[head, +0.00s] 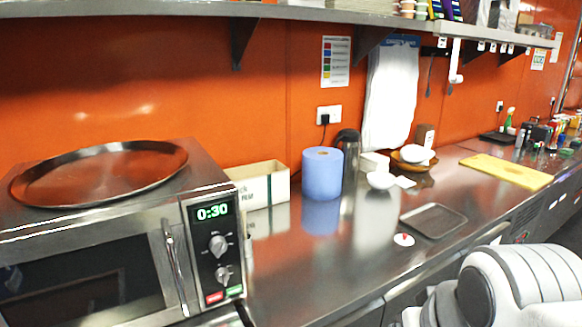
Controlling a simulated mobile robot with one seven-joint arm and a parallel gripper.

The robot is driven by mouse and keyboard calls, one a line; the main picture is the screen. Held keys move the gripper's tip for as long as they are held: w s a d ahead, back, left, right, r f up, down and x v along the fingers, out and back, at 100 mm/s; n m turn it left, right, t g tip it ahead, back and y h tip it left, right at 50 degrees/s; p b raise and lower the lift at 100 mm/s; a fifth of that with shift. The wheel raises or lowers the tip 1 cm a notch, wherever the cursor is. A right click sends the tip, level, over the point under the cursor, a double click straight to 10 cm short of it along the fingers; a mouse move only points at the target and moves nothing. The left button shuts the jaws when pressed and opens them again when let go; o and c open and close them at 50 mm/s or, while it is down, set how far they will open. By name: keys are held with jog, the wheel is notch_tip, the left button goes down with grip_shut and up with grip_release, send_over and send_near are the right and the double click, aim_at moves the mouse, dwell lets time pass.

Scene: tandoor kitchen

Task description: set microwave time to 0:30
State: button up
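The microwave (178,235) stands on the steel counter at the left, with its door shut. Its green display (212,212) reads 0:30. Below the display are an upper knob (218,245) and a lower knob (223,274). A red button (214,297) and a green button (234,291) sit at the bottom of the panel. My gripper is not in view. A white and grey rounded part at the lower right looks like part of my own body, and nothing of mine touches the microwave.
A round metal tray (100,172) lies on the microwave. A cardboard box (262,186), blue paper roll (322,174) and dark jug (349,158) stand behind on the counter. A small dark tray (433,219) and yellow board (507,170) lie farther right. Counter beside the microwave is clear.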

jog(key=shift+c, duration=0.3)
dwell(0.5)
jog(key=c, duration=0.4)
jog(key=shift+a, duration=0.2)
